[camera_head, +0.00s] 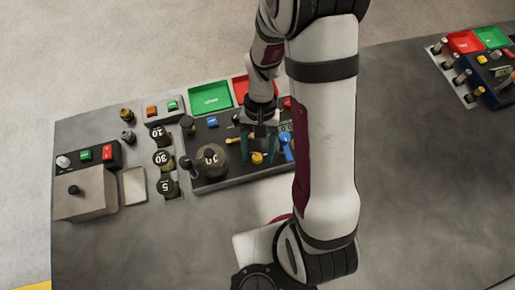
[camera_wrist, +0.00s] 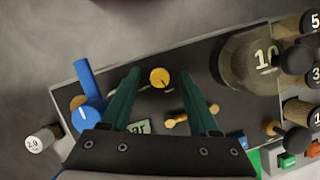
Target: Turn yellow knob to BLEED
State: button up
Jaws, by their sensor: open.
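The round yellow knob (camera_head: 257,158) sits on the dark panel below my gripper. In the wrist view the yellow knob (camera_wrist: 160,78) shows between my two green fingertips, with a short dark mark on its face and small pale marks around it. The BLEED label cannot be read. My gripper (camera_head: 258,151) points down at the panel with its fingers apart. In the wrist view my gripper (camera_wrist: 160,73) has one finger on each side of the knob, and I cannot tell whether they touch it.
A blue lever (camera_wrist: 84,95) stands just left of the fingers. A small yellow lever (camera_wrist: 177,121) lies near the right finger. Green (camera_head: 210,99) and red plates lie behind.

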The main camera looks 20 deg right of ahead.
grip_shut()
dwell(0.3)
dwell(0.3)
jog(key=m+t+y, duration=0.1)
jog(key=m, duration=0.2)
jog(key=m+y, duration=0.1)
jog(key=m, duration=0.3)
jog(key=shift+s+d+t, duration=0.15)
jog(key=shift+d+t, duration=0.05)
jog(key=shift+t, duration=0.2)
jog(key=m+t, duration=0.1)
jog(key=m, duration=0.2)
jog(key=shift+s+m, duration=0.1)
jog(key=shift+m, duration=0.2)
jog(key=shift+s+m+t+y, duration=0.15)
jog(key=shift+m+t, duration=0.35)
jog(key=shift+m, duration=0.55)
jog(key=shift+w+m+t+y, duration=0.15)
jog(key=shift+m+t, duration=0.35)
jog(key=shift+m, duration=0.55)
jog(key=shift+s, duration=0.1)
